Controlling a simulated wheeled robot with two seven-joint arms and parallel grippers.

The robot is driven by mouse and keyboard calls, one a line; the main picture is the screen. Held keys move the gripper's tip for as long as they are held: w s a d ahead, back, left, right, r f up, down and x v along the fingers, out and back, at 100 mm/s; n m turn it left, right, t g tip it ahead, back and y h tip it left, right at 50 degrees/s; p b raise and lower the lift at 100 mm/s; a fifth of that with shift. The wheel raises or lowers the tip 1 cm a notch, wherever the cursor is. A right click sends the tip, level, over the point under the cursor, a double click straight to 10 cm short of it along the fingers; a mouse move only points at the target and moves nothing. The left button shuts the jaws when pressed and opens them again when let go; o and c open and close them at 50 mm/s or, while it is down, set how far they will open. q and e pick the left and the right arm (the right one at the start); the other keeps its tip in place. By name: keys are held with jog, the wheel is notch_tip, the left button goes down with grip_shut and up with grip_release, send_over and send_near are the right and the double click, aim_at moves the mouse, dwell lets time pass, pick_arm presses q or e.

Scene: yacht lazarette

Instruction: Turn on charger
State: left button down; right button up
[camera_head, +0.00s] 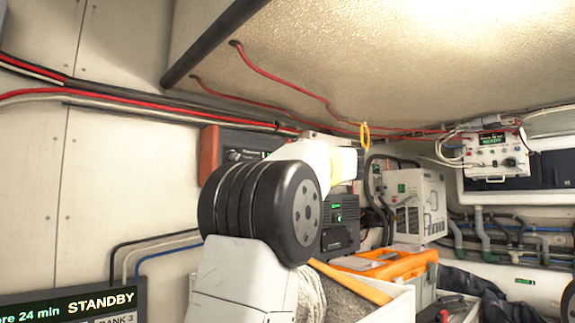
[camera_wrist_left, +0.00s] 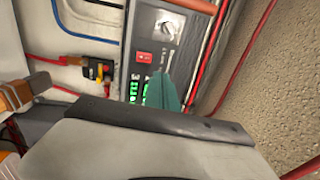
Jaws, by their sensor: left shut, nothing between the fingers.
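A dark panel unit with an orange end shows in the head view (camera_head: 250,140), mounted on the wall behind my left arm, which hides much of it. A dark panel (camera_wrist_left: 135,35), seemingly the same unit, shows in the left wrist view. It has a knob (camera_wrist_left: 166,27), a small red switch (camera_wrist_left: 145,57) and green lit digits (camera_wrist_left: 134,91). I cannot tell the switch's position. My left gripper (camera_wrist_left: 165,90) is shut and empty, its teal tip in front of the panel beside the digits; contact is unclear. My right gripper is out of view.
A STANDBY display (camera_head: 75,303) is at lower left. An orange case (camera_head: 395,264), a white box unit (camera_head: 416,200) and a dark device (camera_head: 341,222) stand at the right. A wall control box (camera_head: 497,155) hangs farther back. Red cables run along the wall under a low sloping ceiling.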

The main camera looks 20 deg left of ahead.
pick_arm(q)
jog(key=shift+s+d+r, duration=0.1)
jog(key=shift+s+d, duration=0.25)
jog(key=shift+d, duration=0.25)
jog(key=shift+s+d+r, duration=0.1)
jog(key=shift+s+d, duration=0.25)
jog(key=shift+d, duration=0.3)
jog(key=shift+s+d+r, duration=0.1)
jog(key=shift+s+d, duration=0.25)
jog(key=shift+d, duration=0.25)
jog(key=shift+s, duration=0.1)
